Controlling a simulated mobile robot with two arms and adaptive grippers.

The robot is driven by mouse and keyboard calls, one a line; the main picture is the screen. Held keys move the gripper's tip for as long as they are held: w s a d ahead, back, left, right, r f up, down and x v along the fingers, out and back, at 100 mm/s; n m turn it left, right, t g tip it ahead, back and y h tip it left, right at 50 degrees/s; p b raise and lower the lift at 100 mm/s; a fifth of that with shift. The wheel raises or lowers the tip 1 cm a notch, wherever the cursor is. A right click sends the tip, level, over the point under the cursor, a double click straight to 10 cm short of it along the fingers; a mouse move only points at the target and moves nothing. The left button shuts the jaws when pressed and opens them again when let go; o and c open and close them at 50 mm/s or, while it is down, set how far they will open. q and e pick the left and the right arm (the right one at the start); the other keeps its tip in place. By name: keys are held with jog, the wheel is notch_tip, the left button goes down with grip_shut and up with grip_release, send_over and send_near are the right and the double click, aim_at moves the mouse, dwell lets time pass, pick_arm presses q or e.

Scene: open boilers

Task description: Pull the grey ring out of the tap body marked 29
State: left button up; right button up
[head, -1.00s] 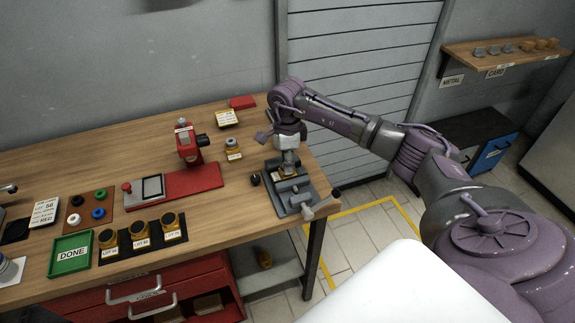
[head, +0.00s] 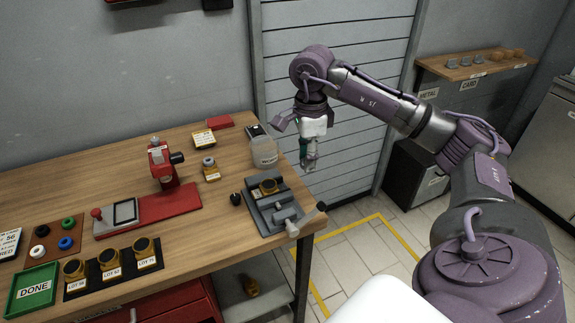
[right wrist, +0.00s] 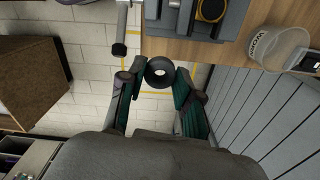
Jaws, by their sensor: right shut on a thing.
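A brass-coloured tap body (head: 268,187) sits in the grey vice (head: 284,214) at the bench's right end. I cannot read a 29 on it. In the right wrist view, its round open top (right wrist: 210,9) shows at the upper edge. My right gripper (head: 309,165) is in the air just past the bench's right edge, apart from the vice. In the right wrist view its fingertips are shut on a dark grey ring (right wrist: 160,73), with floor behind it. The ring is too small to make out in the head view. My left gripper is not in view.
A clear tub (head: 264,153) stands behind the vice near the bench edge. A red press (head: 162,165), another brass body (head: 211,172), a green DONE tray (head: 33,288) and several lot-marked bodies stand to the left. The vice handle (head: 306,221) sticks out over the front corner.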

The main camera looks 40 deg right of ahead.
jog(key=shift+s+d+r, duration=0.15)
jog(key=shift+s+r, duration=0.1)
jog(key=shift+s, duration=0.1)
jog(key=shift+s+d+r, duration=0.1)
jog(key=shift+s+r, duration=0.15)
jog(key=shift+r, duration=0.3)
jog(key=shift+r+p, duration=1.6)
jog(key=shift+r, duration=0.1)
